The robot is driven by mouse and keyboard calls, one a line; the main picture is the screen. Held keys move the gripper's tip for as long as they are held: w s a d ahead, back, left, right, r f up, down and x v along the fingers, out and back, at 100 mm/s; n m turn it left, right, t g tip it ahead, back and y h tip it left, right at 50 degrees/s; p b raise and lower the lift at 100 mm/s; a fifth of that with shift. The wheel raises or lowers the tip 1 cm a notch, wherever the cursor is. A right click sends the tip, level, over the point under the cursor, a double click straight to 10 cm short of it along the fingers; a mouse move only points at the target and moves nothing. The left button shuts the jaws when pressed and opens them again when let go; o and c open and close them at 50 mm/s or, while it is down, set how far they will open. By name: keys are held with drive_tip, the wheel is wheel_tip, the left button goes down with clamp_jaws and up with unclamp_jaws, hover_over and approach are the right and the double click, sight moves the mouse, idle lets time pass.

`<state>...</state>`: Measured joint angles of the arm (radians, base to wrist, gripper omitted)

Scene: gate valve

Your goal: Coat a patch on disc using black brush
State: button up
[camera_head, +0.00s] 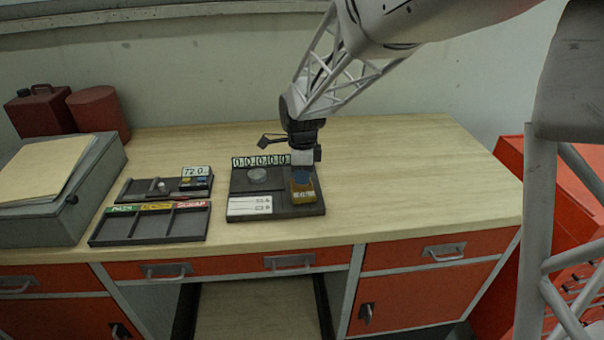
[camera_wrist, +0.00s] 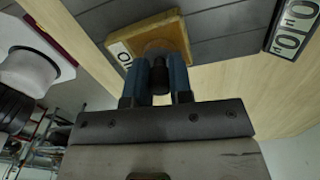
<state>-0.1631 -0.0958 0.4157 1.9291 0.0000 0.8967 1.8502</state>
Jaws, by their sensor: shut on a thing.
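In the wrist view, the blue fingers (camera_wrist: 161,72) are shut on a black brush handle (camera_wrist: 160,77). The brush's lower end is hidden over or in a round brownish opening of the yellow-brown block (camera_wrist: 178,32). I cannot tell whether the bristles touch it.
A counter display reading zeros (camera_head: 260,160) stands at the board's back edge. A white label card (camera_head: 250,205) lies at its front left. Left are a sorting tray (camera_head: 150,226) and a small board with a display (camera_head: 196,172). Bench space on the right is clear.

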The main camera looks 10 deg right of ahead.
drive_tip(key=shift+r, duration=3.45)
drive_tip(key=shift+w, duration=0.1)
drive_tip(key=shift+w+d+n, duration=0.2)
drive_tip(key=shift+w+n, duration=0.4)
drive_tip(key=shift+w, duration=0.05)
drive_tip(key=w+d+n, duration=0.1)
drive_tip(key=w+n, duration=0.2)
drive_tip(key=w+d+n, duration=0.1)
drive_tip(key=w+n, duration=0.2)
drive_tip(key=w, duration=0.1)
drive_tip(key=w+d+n, duration=0.2)
drive_tip(key=w+n, duration=0.1)
drive_tip(key=w, duration=0.1)
drive_tip(key=shift+w+d+f, duration=0.1)
drive_tip(key=shift+f, duration=0.05)
drive_tip(key=w+d+f+n, duration=0.1)
drive_tip(key=w+d+n, duration=0.4)
drive_tip(key=w+n, duration=0.4)
drive_tip(key=shift+w+d+f, duration=0.25)
drive_tip(key=shift+w+d, duration=0.1)
drive_tip(key=shift+w, duration=0.1)
drive_tip(key=s+a+r, duration=0.3)
drive_tip(key=s+a, duration=1.3)
drive_tip(key=a, duration=0.3)
drive_tip(key=shift+s+a+r, duration=0.15)
drive_tip(key=shift+s+a, duration=0.1)
drive_tip(key=shift+a, duration=0.05)
